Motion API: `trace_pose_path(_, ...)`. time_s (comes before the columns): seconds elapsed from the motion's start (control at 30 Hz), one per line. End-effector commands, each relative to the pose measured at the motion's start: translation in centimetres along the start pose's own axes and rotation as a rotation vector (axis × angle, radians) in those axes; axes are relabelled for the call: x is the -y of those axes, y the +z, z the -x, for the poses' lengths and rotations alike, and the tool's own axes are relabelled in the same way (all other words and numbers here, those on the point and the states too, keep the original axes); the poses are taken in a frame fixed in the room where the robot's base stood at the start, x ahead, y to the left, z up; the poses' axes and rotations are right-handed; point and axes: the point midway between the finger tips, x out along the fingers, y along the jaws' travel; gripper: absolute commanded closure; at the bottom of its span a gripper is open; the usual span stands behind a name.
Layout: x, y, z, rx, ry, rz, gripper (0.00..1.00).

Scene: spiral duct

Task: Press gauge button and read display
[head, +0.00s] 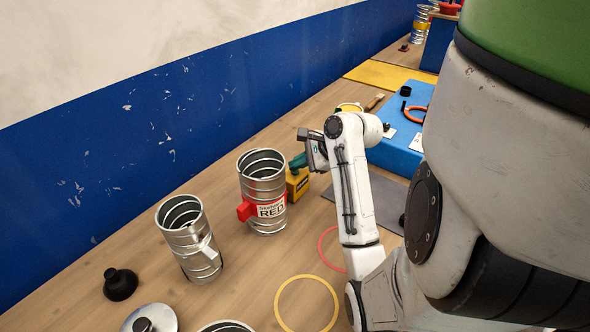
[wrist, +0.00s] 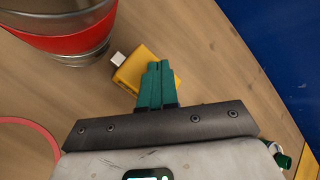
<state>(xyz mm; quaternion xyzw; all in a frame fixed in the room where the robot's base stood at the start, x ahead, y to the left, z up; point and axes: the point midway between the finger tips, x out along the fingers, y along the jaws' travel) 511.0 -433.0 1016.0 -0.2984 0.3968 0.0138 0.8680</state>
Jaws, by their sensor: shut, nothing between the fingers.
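The gauge appears to be a small yellow box (head: 298,186) standing on the wooden bench, right beside the silver spiral duct with the red label (head: 262,190). In the wrist view the yellow gauge box (wrist: 131,74) has a pale silvery piece sticking out at its upper left. My gripper (head: 294,162) has its green fingers shut and empty, just above the box in the head view. In the wrist view the shut fingertips (wrist: 158,65) overlap the box and hide part of it. I cannot tell if they touch it. I cannot make out any button or reading.
A second duct piece (head: 189,240) stands to the left, with a black cap (head: 120,284) and a metal lid (head: 149,320) nearby. Red and yellow rings (head: 307,278) lie in front. The blue wall (head: 190,115) runs behind the bench.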

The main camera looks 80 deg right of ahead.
Motion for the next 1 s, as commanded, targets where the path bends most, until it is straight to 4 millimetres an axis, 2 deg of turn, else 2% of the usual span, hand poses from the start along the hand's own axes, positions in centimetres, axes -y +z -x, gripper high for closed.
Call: trace_pose_path(1.0, 0.8, 0.8, 1.2, -0.001, 0.001, 0.0, 1.0)
